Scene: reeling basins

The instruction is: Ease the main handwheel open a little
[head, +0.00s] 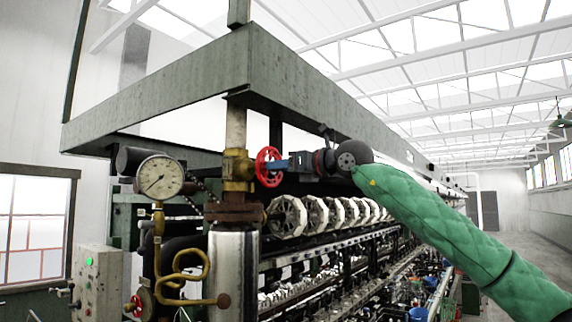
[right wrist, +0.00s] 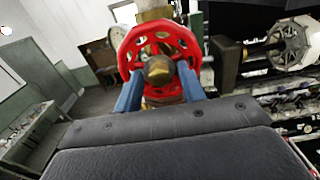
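The main handwheel (head: 268,167) is red and spoked, on a brass valve (head: 237,170) in the upright pipe. In the right wrist view the wheel (right wrist: 160,32) faces me, with a brass hub (right wrist: 158,70) in its middle. My right gripper (head: 274,165) reaches it from the right, its blue fingers pointing at the wheel. In the right wrist view the fingers (right wrist: 158,84) stand apart, one on each side of the hub, by the lower part of the wheel. I cannot tell whether they touch the rim. My left gripper is out of view.
A pressure gauge (head: 160,177) with brass tubing stands left of the valve. A control box (head: 100,283) with a green light and a smaller red handwheel (head: 134,305) sit lower left. A green beam (head: 160,90) runs overhead. Pale reels (head: 288,215) line the machine behind.

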